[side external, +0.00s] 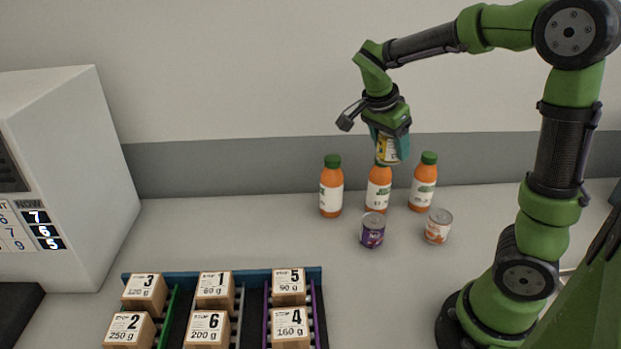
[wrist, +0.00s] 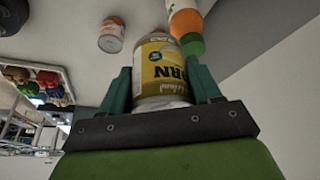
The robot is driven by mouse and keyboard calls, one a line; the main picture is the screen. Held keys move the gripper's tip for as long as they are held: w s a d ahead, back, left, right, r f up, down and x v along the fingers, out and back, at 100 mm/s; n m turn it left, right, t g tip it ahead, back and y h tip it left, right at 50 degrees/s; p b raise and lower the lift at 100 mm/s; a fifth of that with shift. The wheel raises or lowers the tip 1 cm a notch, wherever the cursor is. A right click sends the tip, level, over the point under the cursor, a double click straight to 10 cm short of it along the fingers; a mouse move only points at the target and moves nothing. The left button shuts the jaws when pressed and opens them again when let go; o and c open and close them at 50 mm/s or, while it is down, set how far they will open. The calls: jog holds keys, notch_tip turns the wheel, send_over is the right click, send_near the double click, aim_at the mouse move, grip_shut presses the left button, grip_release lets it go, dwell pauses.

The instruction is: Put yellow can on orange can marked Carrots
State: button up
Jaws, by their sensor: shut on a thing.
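My gripper (side external: 392,135) is shut on the yellow can (side external: 386,150) and holds it in the air, well above the counter. In the wrist view the yellow can (wrist: 163,70) sits between the two green fingers, with a label ending in "RN". The orange can (side external: 437,226) stands upright on the counter, below and to the right of my gripper in the side view. An orange-and-white can (wrist: 111,36) shows apart from the fingers in the wrist view. The writing on the orange can is too small to read.
A purple can (side external: 372,231) stands left of the orange can. Orange bottles with green caps (side external: 331,187), (side external: 378,190), (side external: 423,183) stand behind the cans. A blue-edged rack (side external: 190,277) of numbered boxes is at the front, and a white machine (side external: 75,180) stands at left.

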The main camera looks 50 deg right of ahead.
jog(key=s+d+m+g+y, duration=0.1)
jog(key=s+d+m+g, duration=0.15)
jog(key=s+m, duration=0.4)
jog(key=m+y, duration=0.3)
jog(key=m, duration=0.6)
send_over(448, 219)
jog(key=w, duration=0.2)
jog(key=shift+g, duration=0.45)
notch_tip(448, 219, down, 12)
jog(key=shift+s+f, duration=0.1)
jog(key=shift+s, duration=0.05)
jog(key=shift+f, duration=0.1)
jog(key=o, duration=1.2)
jog(key=shift+c, duration=0.2)
